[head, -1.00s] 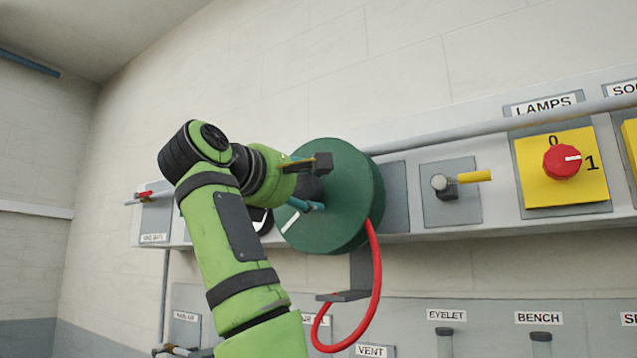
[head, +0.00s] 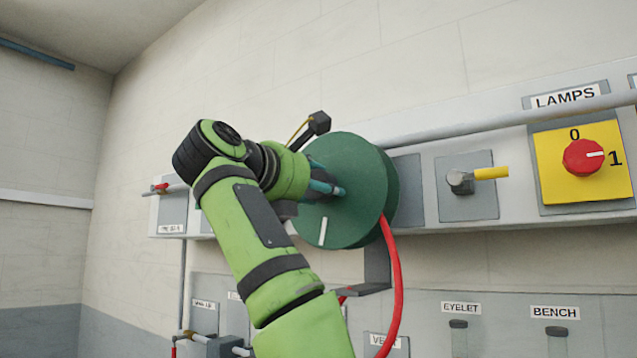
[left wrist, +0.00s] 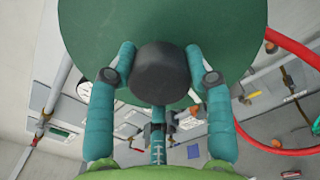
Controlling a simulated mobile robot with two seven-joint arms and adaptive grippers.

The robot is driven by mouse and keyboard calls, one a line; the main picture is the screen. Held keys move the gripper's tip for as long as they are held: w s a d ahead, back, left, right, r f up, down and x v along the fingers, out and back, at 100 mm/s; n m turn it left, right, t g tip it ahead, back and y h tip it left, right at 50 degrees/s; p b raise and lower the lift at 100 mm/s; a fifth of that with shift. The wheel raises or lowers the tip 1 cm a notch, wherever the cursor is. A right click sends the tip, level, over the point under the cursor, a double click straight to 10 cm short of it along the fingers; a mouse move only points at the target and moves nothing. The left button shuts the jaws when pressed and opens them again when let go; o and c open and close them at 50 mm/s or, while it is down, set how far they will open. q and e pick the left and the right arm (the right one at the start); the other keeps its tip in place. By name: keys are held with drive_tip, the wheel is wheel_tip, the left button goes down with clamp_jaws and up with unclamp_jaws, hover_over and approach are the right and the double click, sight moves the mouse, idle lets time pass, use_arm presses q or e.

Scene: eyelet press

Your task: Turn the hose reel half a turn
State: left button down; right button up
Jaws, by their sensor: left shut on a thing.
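The hose reel is a dark green disc (head: 365,200) on the wall panel, with a short white mark (head: 323,232) low on its face. A red hose (head: 393,290) hangs from its right side. In the left wrist view the green disc (left wrist: 160,22) fills the top, with a round black knob (left wrist: 160,80) in front of it. My left gripper (head: 335,188) is at the reel's face, its teal fingers on either side of the knob and shut on it. My right gripper is in no view.
Right of the reel are a yellow-handled lever (head: 485,173) and a yellow LAMPS plate (head: 560,190) with a red knob (head: 583,157). A grey rail (head: 480,120) runs above. A bracket (head: 375,270) sits below the reel. Labelled fittings line the lower panel.

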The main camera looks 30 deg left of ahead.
use_arm(q)
drive_tip(key=shift+w+f, duration=0.15)
drive_tip(key=shift+f, duration=0.2)
drive_tip(key=shift+c, duration=2.4)
unclamp_jaws()
drive_tip(key=shift+r, duration=0.1)
drive_tip(key=shift+a, duration=0.1)
drive_tip(key=shift+s+r, duration=0.1)
drive_tip(key=shift+s, duration=0.2)
drive_tip(key=s, duration=1.1)
drive_tip(key=shift+s, duration=0.3)
drive_tip(key=shift+c, duration=0.2)
